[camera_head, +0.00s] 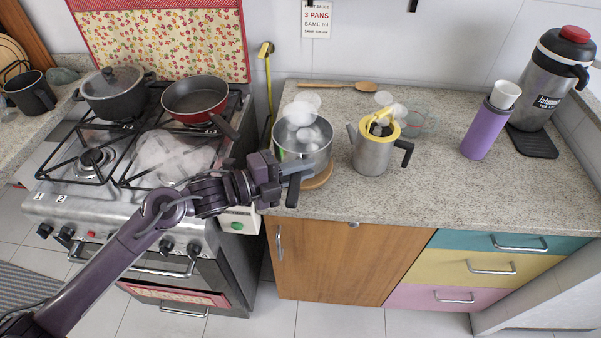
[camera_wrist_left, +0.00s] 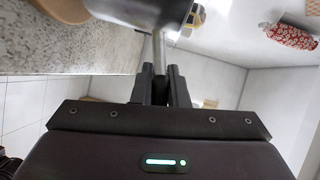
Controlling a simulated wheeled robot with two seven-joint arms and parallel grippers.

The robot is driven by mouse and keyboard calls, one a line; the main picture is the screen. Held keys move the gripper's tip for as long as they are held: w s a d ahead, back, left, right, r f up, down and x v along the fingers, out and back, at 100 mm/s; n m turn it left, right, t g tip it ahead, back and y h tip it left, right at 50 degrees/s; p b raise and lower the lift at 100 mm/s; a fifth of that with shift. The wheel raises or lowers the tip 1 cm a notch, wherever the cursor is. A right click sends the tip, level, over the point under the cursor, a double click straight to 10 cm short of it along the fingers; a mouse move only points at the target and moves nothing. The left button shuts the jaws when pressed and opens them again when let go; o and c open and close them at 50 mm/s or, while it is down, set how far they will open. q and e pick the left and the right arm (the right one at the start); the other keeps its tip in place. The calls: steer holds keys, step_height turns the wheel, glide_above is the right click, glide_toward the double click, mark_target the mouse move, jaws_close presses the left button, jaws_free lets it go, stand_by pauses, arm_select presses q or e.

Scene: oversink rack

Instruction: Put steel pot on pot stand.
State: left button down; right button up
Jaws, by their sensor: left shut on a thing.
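The steel pot (camera_head: 302,158) is at the left end of the granite counter in the head view, with its open top up and pale round shapes at its mouth. My left gripper (camera_head: 287,172) is at the pot's near left side, shut on its handle. In the left wrist view the handle (camera_wrist_left: 158,48) runs between the fingers of my left gripper (camera_wrist_left: 163,72) to the pot (camera_wrist_left: 145,8). The round wooden pot stand (camera_head: 320,180) shows under the pot's near right side, mostly hidden by it. I cannot tell whether the pot touches the stand. My right gripper is not in view.
A steel coffee pot with yellow top (camera_head: 372,152) stands just right of the pot. A wooden spoon (camera_head: 340,87) lies behind. The stove (camera_head: 100,175), with a lidded pot (camera_head: 115,98) and red pan (camera_head: 195,100), is to the left. The counter's right-middle is clear.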

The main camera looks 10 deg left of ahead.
arm_select(q)
steer(key=shift+f, duration=0.75)
steer(key=shift+f, duration=0.2)
steer(key=c, duration=1.4)
jaws_free()
steer(key=shift+c, duration=0.2)
